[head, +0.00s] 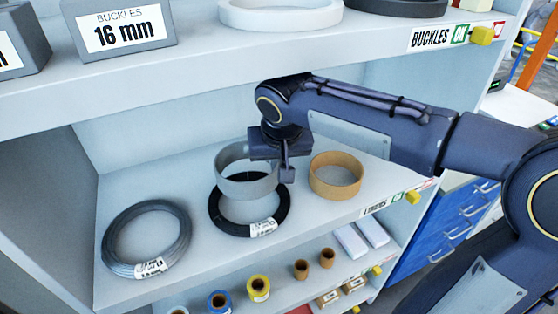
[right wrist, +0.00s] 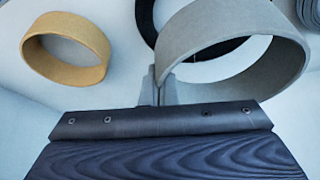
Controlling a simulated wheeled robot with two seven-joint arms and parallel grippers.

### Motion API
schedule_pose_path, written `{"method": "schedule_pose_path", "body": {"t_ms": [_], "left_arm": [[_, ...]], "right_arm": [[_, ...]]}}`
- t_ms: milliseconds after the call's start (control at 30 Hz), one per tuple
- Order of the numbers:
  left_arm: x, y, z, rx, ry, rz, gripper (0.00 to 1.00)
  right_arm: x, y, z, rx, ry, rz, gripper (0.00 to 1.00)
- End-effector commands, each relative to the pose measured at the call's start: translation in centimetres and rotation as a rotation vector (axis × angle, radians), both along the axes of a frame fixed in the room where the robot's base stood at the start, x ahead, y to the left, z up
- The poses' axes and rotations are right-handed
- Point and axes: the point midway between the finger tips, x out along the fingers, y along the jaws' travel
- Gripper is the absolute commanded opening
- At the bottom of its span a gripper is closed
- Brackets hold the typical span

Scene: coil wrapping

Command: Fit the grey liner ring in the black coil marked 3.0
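The grey liner ring (head: 232,186) is a wide smooth band, also large in the right wrist view (right wrist: 205,82). My right gripper (head: 287,172) is shut on the ring's wall at its right side; the fingertips show at the wall in the right wrist view (right wrist: 158,88). The black coil (head: 226,226) lies flat on the middle shelf, with a white label too small to read surely. The ring appears held over the coil's back part, upright and offset toward the back left. Part of the coil's opening shows below it. My left gripper is not in view.
A tan ring (head: 336,178) stands to the right of the coil, also in the right wrist view (right wrist: 66,70). A grey wire coil (head: 118,232) lies at the left. The upper shelf (head: 260,50) overhangs close above my right arm. Spools and boxes sit on the lower shelf.

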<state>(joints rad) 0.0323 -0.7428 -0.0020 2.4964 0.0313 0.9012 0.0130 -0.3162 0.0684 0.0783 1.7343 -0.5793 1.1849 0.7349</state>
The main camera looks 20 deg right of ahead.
Motion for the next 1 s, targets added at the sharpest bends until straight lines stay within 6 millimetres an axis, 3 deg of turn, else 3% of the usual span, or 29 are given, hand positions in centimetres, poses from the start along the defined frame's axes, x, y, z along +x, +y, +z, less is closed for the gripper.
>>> {"method": "schedule_pose_path", "body": {"t_ms": [33, 167, 700, 1000], "left_arm": [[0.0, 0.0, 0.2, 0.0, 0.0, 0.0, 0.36], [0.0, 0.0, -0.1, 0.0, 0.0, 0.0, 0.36], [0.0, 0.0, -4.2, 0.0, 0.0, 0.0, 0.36], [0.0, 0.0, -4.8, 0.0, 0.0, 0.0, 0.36]], "right_arm": [[0.3, 0.2, 0.9, 0.007, -0.017, 0.001, 0.0], [0.3, 0.2, 0.5, 0.007, -0.017, 0.001, 0.0], [0.2, 0.0, -4.5, 0.004, -0.009, -0.002, 0.0], [0.2, 0.0, -5.4, 0.003, -0.009, -0.002, 0.0]]}}
